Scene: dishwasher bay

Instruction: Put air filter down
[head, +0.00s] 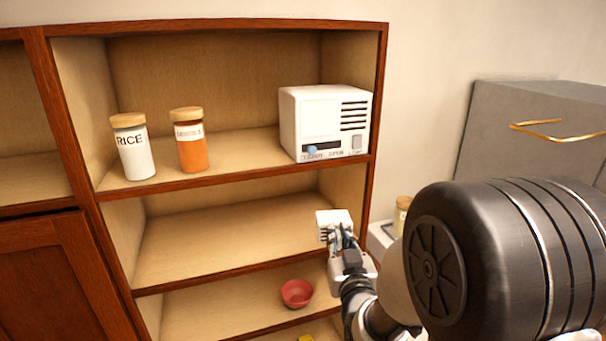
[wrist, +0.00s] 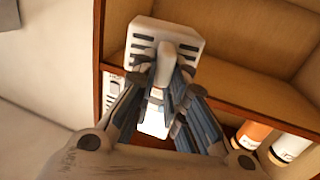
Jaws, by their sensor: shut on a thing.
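The air filter (head: 333,218) is a small white block with dark slots, and my gripper (head: 342,240) holds it at its tip. In the head view it shows in front of the right part of the middle shelf compartment (head: 220,238). In the wrist view the air filter (wrist: 190,32) stands beyond the fingers of my gripper (wrist: 166,75), which are shut on its narrow grey-white part. The fingers hide part of it. I see no shelf surface touching it.
The middle compartment looks empty. Above it stand a rice jar (head: 136,150), an orange jar (head: 190,145) and a white slotted appliance (head: 325,120). A red bowl (head: 297,293) sits on the shelf below. A grey cabinet (head: 500,125) stands at the right.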

